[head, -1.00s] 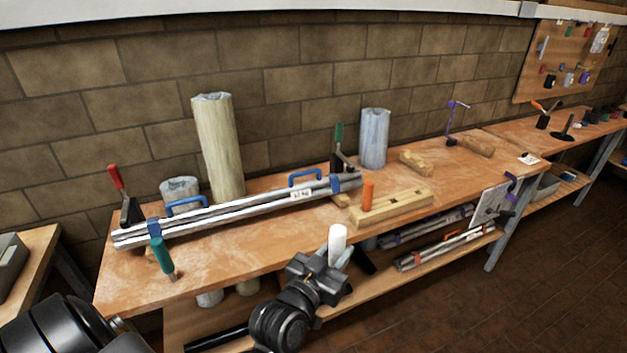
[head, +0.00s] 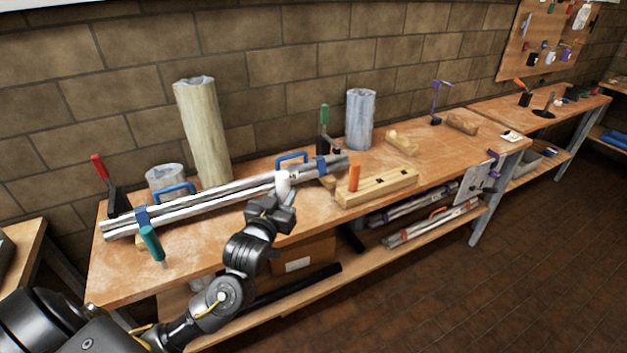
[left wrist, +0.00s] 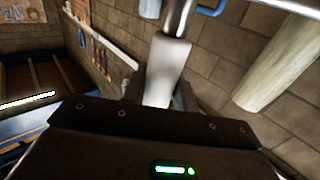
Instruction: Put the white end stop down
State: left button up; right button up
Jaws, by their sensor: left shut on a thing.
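The white end stop (head: 283,181) is a small pale cylinder held upright in my left gripper (head: 273,206), whose jaws are shut on it. In the head view it overlaps the bundle of silvery tubes (head: 225,197) lying on the workbench; I cannot tell whether it touches them. In the left wrist view the white end stop (left wrist: 167,68) sticks up from the jaws, and a shiny metal tube (left wrist: 179,16) shows right at its far end. My right gripper is not in view.
A wooden block with an orange peg (head: 354,178) stands right of the gripper. Green-handled (head: 152,243) and red-handled (head: 100,175) clamps are at the left. Tall rolls (head: 203,130) stand behind.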

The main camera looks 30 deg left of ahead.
pick_arm(q)
jog(key=w+a+f+p, duration=0.1)
jog(key=w+a+f, duration=0.1)
jog(key=a+f, duration=0.2)
jog(key=w+a+f+p, duration=0.2)
jog(key=a+f, duration=0.2)
jog(key=w+a+f+p, duration=0.2)
jog(key=a+f, duration=0.2)
jog(key=f, duration=0.1)
jog(key=shift+w+a, duration=0.15)
jog(key=shift+w, duration=0.25)
jog(key=shift+f, duration=0.1)
jog(key=o, duration=1)
jog(key=shift+f, duration=0.1)
jog(key=shift+o, duration=0.2)
